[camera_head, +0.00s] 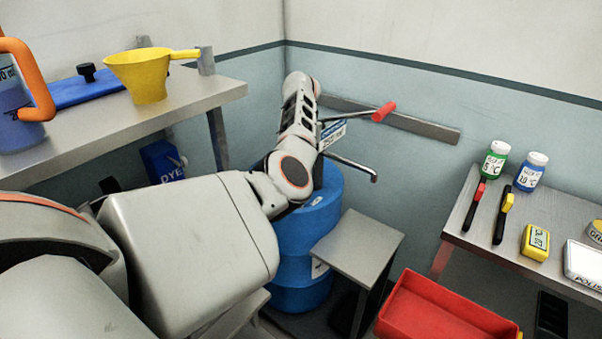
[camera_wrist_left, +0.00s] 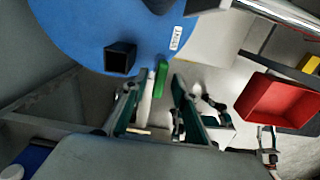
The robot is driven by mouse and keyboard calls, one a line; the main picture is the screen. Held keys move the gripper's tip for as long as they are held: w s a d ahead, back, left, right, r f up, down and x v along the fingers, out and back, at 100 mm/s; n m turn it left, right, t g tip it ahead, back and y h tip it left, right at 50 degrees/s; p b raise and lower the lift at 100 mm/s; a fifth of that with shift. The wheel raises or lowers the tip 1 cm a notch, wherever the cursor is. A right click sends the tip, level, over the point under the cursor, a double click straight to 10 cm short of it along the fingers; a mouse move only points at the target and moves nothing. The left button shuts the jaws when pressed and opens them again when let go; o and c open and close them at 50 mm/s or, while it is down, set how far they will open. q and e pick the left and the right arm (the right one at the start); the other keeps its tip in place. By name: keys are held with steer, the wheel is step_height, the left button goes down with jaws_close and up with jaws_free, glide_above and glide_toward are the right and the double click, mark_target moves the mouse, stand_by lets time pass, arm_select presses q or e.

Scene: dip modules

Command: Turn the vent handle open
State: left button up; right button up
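A blue drum (camera_head: 305,235) stands in the corner, and its top (camera_wrist_left: 80,25) fills the upper part of the left wrist view. A small green handle (camera_wrist_left: 162,78), which looks like the vent handle, sticks out near the drum's edge beside a white label (camera_wrist_left: 177,38). My left gripper (camera_wrist_left: 158,92) is open, its fingers on either side of the green handle; I cannot tell whether they touch it. In the head view my left arm hides this gripper and the green handle.
A black square cap (camera_wrist_left: 120,58) stands on the drum. A red-tipped lever (camera_head: 384,111) and a bent metal spout (camera_head: 350,167) rise above it. A grey stool (camera_head: 365,245) and red bin (camera_head: 440,310) are at right. A bench (camera_head: 110,140) with a yellow scoop (camera_head: 145,75) is left.

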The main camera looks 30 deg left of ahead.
arm_select(q)
jaws_close()
